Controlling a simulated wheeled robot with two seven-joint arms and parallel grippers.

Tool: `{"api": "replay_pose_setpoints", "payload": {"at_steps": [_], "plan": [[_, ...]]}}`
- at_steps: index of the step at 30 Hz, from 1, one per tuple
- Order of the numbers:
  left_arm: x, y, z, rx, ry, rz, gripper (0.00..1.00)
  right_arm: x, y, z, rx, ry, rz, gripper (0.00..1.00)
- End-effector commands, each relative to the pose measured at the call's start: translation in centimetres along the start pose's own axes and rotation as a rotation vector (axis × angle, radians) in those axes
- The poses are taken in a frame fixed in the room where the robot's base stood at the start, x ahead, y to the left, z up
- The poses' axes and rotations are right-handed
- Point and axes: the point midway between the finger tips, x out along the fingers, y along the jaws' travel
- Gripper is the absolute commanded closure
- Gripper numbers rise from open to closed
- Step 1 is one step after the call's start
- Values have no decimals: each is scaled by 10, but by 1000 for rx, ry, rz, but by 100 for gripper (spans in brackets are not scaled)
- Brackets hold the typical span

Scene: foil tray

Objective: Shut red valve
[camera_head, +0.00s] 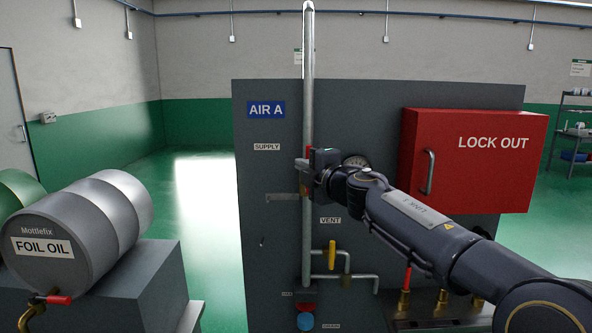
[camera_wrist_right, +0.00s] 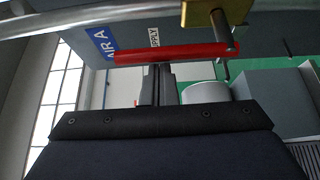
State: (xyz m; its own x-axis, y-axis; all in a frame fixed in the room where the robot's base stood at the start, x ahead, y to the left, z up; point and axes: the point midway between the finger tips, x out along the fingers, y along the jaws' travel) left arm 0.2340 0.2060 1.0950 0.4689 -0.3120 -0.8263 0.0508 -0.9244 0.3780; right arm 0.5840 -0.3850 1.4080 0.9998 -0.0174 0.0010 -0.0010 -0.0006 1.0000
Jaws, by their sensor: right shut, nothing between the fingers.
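The red valve handle (camera_wrist_right: 175,54) is a long red lever on a brass valve body (camera_wrist_right: 205,14) in the right wrist view. It appears to run roughly along the vertical pipe (camera_head: 308,90). In the head view only a small red part (camera_head: 302,163) shows beside my gripper. My right gripper (camera_head: 310,165) is at the pipe below the SUPPLY label. Its fingers (camera_wrist_right: 160,72) are shut and empty, their tips right by the lever's edge; I cannot tell whether they touch. My left gripper is out of view.
A red LOCK OUT box (camera_head: 480,165) juts out above my right arm. A FOIL OIL drum (camera_head: 75,235) with a red-handled tap stands left.

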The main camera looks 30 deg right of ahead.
Motion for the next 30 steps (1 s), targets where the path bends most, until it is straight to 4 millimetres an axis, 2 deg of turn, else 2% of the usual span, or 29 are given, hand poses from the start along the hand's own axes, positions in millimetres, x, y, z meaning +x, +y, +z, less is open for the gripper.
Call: {"api": "replay_pose_setpoints", "payload": {"at_steps": [11, 30], "plan": [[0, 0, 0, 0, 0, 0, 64, -1, 0, 2, 1, 0, 0, 100], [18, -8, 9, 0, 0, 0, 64, -4, -1, 8, 88, -1, 53, 100]]}}
